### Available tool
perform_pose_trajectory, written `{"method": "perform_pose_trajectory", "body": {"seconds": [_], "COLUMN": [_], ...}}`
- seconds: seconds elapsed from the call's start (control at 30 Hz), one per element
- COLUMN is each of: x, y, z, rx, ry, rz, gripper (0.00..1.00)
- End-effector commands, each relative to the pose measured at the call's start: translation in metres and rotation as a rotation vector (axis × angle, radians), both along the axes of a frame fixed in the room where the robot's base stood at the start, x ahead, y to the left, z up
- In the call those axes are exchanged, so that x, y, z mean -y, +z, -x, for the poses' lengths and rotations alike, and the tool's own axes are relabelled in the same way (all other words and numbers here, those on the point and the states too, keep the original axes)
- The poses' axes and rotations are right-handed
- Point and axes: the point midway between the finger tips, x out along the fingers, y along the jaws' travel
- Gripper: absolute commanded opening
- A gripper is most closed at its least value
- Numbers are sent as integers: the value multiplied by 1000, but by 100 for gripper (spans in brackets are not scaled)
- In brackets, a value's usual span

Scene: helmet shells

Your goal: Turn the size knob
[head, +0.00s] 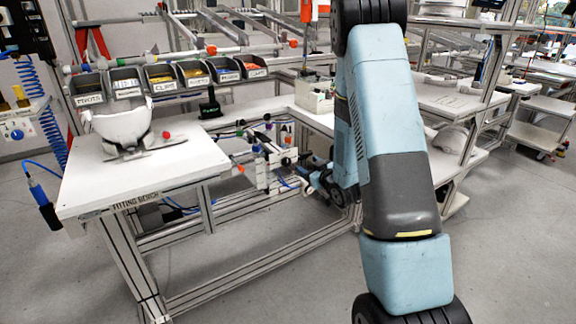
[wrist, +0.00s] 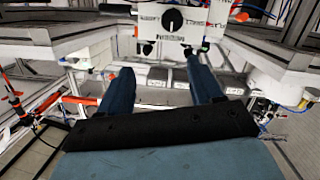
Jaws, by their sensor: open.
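A black round knob (wrist: 172,19) with a pale pointer mark sits on a white panel (wrist: 150,20) at the top of the wrist view. Lettering surrounds it, too blurred to read. My gripper (wrist: 159,62) is open and empty, its two blue fingers spread below the panel and apart from the knob in the picture. In the head view, my arm hides part of the scene, and I cannot make out the knob clearly. A white helmet shell (head: 120,124) rests on a stand on the fitting bench (head: 88,186), with a small red knob (head: 166,135) beside it.
Labelled parts bins (head: 160,78) line the back of the fitting bench. A blue-handled tool (head: 42,200) hangs at its left edge. Metal frame rails run under the benches. A second bench (head: 445,98) stands right of my arm. The floor at front left is clear.

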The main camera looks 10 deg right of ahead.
Motion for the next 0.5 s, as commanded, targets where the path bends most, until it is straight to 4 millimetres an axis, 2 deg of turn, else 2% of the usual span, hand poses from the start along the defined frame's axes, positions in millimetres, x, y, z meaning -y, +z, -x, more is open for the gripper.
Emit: {"method": "perform_pose_trajectory", "body": {"seconds": [0.03, 0.2, 0.5], "x": [0, -2, -5], "y": [-14, -37, -50], "z": [2, 10, 14], "rx": [15, 81, 129], "ry": [13, 52, 76], "rz": [-12, -48, -76], "gripper": [65, 65, 65]}}
